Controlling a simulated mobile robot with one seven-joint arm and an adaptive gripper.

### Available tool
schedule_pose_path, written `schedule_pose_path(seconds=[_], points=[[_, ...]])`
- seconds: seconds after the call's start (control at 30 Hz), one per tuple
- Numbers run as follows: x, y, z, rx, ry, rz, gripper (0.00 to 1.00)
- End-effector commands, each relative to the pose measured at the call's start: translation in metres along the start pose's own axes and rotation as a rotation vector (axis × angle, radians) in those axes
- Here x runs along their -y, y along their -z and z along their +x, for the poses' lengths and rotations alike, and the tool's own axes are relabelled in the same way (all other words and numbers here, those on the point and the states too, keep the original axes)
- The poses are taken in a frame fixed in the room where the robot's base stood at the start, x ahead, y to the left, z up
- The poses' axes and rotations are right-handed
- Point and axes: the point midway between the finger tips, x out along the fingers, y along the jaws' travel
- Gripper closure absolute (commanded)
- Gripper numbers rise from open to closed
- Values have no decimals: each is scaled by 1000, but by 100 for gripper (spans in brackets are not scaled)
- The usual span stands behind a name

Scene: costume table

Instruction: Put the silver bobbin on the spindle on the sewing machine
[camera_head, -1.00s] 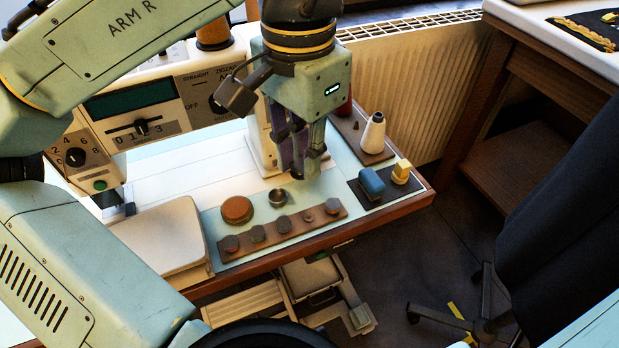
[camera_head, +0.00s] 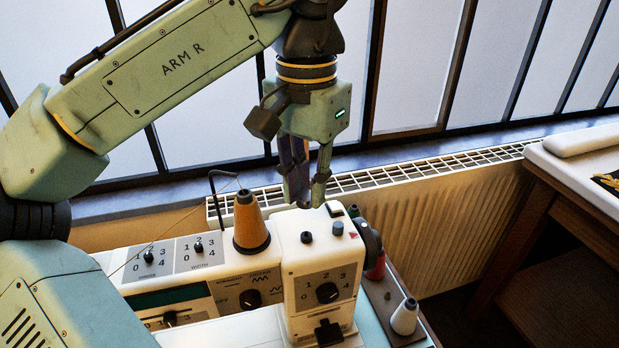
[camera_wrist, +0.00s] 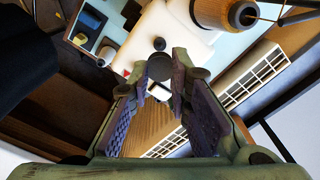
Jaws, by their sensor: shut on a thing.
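My gripper (camera_head: 304,202) points down above the right end of the white sewing machine (camera_head: 305,262). It is shut on a small round piece, the silver bobbin, which shows as a dark grey disc (camera_wrist: 159,68) between the fingertips in the wrist view. In the head view the bobbin is mostly hidden by the fingers. The machine's top carries a dark short peg (camera_head: 307,237) and a blue-grey knob (camera_head: 338,228). I cannot tell for sure which fitting is the spindle. The bobbin appears above the machine top, apart from it.
An orange thread cone (camera_head: 250,222) with a thin wire guide stands left of my gripper. A white cone spool (camera_head: 404,317) stands lower right. The radiator (camera_head: 440,205) and window are behind.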

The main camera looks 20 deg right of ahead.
Motion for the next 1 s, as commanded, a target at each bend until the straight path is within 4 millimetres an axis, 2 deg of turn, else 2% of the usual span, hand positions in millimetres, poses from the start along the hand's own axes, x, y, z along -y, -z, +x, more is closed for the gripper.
schedule_pose_path(seconds=[0.5,0.67,1.0], points=[[0,0,46,0,0,0,94],[-1,0,54,0,0,1,94],[-1,0,59,0,0,3,94]])
